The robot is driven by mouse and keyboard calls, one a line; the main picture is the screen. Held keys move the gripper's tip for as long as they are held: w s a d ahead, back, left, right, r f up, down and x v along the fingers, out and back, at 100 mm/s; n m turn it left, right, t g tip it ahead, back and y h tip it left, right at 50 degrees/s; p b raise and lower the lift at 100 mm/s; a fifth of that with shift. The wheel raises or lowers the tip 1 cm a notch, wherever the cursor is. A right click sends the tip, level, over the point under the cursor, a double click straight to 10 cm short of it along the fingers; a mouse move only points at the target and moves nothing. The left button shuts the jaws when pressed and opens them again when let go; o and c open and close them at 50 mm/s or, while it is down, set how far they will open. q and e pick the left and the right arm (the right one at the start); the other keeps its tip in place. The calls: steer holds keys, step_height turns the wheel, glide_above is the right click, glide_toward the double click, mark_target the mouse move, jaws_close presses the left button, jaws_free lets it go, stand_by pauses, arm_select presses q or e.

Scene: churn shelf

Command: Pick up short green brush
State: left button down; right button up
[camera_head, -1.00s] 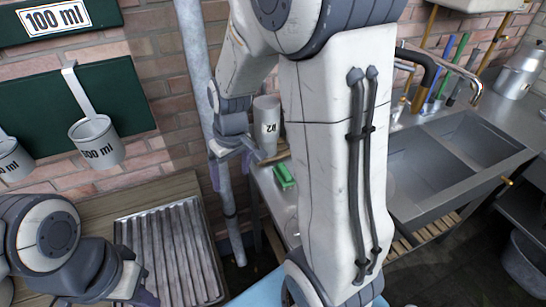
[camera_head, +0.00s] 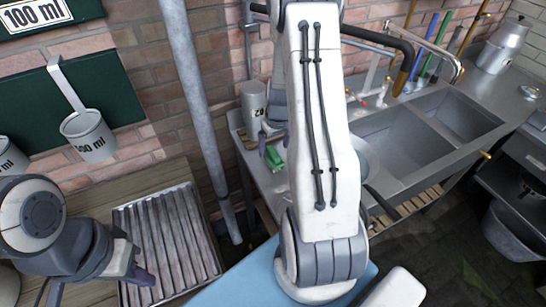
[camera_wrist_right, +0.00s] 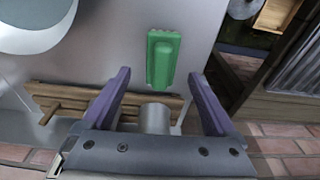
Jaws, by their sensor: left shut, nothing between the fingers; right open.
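The short green brush (camera_head: 273,158) lies on the metal counter left of the sink, just below my right gripper (camera_head: 272,143) in the head view. In the right wrist view the brush (camera_wrist_right: 162,60) lies beyond and between the spread purple fingertips of my right gripper (camera_wrist_right: 160,76), which is open and empty. The brush appears apart from the fingers. My left gripper (camera_head: 143,272) is shut and empty over the ribbed metal tray at the lower left.
A grey cup (camera_head: 254,103) stands on the counter behind the brush. A vertical pipe (camera_head: 197,110) stands left of the counter. The double sink (camera_head: 425,132) lies to the right, with long coloured handles (camera_head: 432,40) behind it. The ribbed tray (camera_head: 165,245) is lower left.

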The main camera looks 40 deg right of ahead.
mark_target(273, 152)
steer(key=shift+w+f, duration=0.15)
steer(key=shift+f, duration=0.85)
steer(key=shift+w+f, duration=0.1)
steer(key=shift+f, duration=0.85)
jaws_close()
steer(key=shift+r, duration=0.15)
step_height(273, 152, up, 4)
steer(key=shift+r, duration=0.1)
steer(key=s+d+r+b, duration=0.3)
steer(key=s+d+r, duration=0.3)
steer(key=s+d, duration=0.2)
steer(key=shift+s+r, duration=0.3)
steer(key=shift+r, duration=0.05)
steer(key=shift+a, duration=0.1)
